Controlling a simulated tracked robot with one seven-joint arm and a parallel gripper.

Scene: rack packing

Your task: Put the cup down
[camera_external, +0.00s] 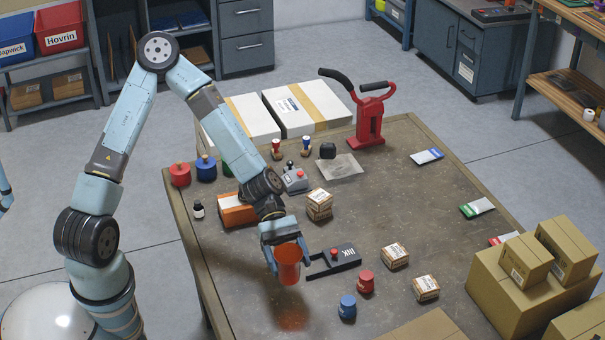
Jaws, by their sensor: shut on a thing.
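An orange-red cup (288,268) is in my gripper (287,258), which is shut on it. The cup is held upright or nearly so above the near left part of the table (240,290). A reddish patch, like a shadow or reflection, shows on the tabletop below it, so the cup appears clear of the surface. The gripper's fingers sit on either side of the cup. The cup's far side is hidden.
A blue pot (347,307) and a red pot (366,282) stand farther right, near small boxes (395,255). An orange box (236,210) lies behind. The tabletop below the cup is clear.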

